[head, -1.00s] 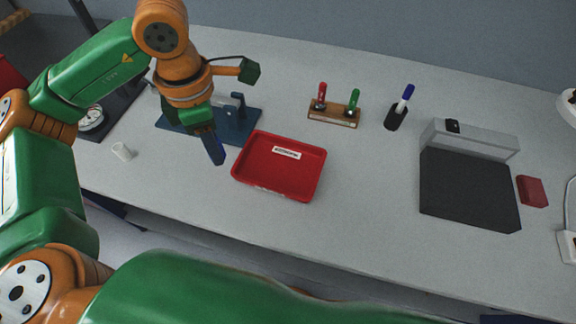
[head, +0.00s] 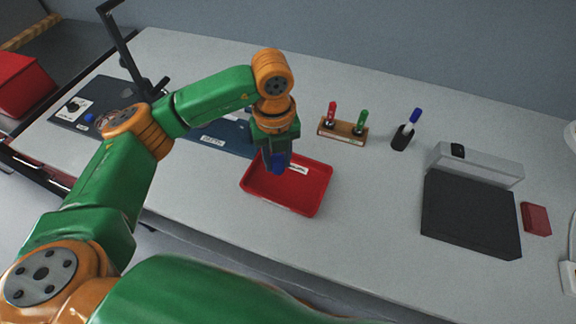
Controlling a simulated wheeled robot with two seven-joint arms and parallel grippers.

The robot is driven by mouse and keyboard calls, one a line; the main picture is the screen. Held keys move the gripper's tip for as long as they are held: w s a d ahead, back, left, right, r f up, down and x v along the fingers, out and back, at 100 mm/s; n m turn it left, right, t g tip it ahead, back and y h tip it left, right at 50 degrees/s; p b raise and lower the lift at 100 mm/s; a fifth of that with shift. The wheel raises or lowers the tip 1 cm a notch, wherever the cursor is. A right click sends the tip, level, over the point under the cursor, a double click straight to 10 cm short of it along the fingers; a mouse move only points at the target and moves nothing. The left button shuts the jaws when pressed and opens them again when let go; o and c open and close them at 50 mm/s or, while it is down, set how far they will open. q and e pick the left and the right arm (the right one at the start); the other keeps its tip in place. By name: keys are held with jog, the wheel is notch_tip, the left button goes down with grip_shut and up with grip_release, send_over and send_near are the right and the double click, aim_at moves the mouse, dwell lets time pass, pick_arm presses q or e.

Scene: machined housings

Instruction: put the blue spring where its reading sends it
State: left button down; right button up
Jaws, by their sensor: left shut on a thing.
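My left gripper (head: 277,165) is shut on the blue spring (head: 279,161), of which only a small blue part shows between the fingers. They are over the left half of a red tray (head: 318,190) with a white label on its inside. I cannot tell how far the spring is above the tray floor. A dark blue plate (head: 222,138) with a label lies left of the tray, partly hidden by my left arm. My right gripper is not in view.
A wooden rack (head: 343,131) holds a red and a green marker. A dark cup (head: 402,138) holds a blue marker. A grey device with a black plate (head: 470,216) and a dark red block (head: 536,219) stand at the right. The table between tray and black plate is clear.

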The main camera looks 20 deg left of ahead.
aim_at(287, 182)
pick_arm(q)
jog(key=f, duration=0.1)
jog(key=d+f, duration=0.1)
jog(key=f, duration=0.1)
jog(key=w+f, duration=0.1)
jog(key=f, duration=0.1)
jog(key=shift+d+f+p, duration=0.15)
jog(key=shift+d+p, duration=0.2)
jog(key=shift+f, duration=0.25)
jog(key=shift+f, duration=0.15)
jog(key=c, duration=0.6)
grip_release()
jog(key=shift+o, duration=0.2)
jog(key=shift+r, duration=0.25)
notch_tip(287, 182, up, 12)
jog(key=b, duration=0.1)
jog(key=shift+b, duration=0.4)
